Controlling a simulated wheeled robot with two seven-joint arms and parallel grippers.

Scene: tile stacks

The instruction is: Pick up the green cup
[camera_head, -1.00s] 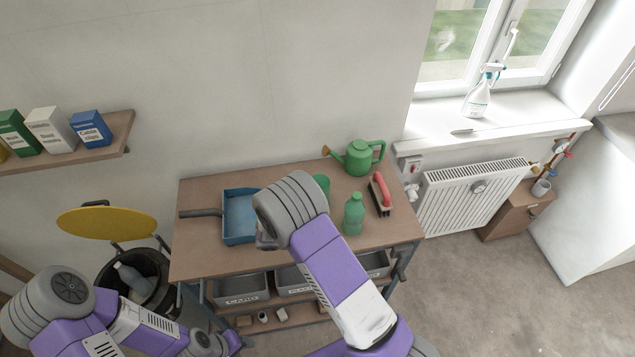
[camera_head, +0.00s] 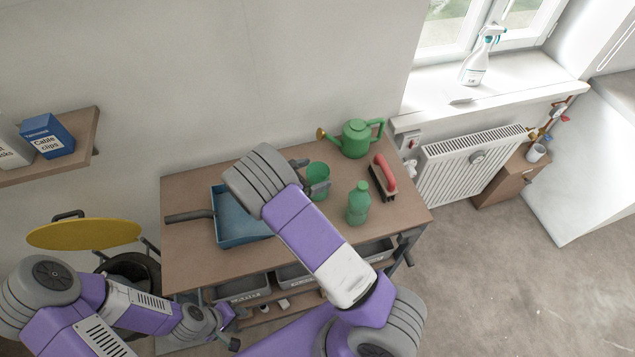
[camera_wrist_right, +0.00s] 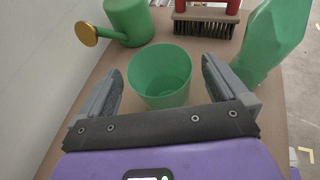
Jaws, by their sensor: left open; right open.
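The green cup (camera_head: 318,172) stands upright on the wooden bench top, partly hidden by my right gripper in the head view. In the right wrist view the cup (camera_wrist_right: 160,82) is open at the top and looks empty. My right gripper (camera_head: 309,176) is open, with one finger on either side of the cup. The right wrist view shows its fingers (camera_wrist_right: 163,75) with gaps between them and the cup. My left gripper (camera_head: 236,328) is open and low at the bench's front left, away from the cup.
A green bottle (camera_head: 358,204) stands close to the right finger. A green watering can (camera_head: 356,139) is behind the cup, and a red-handled brush (camera_head: 383,178) lies to its right. A blue dustpan (camera_head: 232,225) lies on the left of the bench (camera_head: 185,262).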

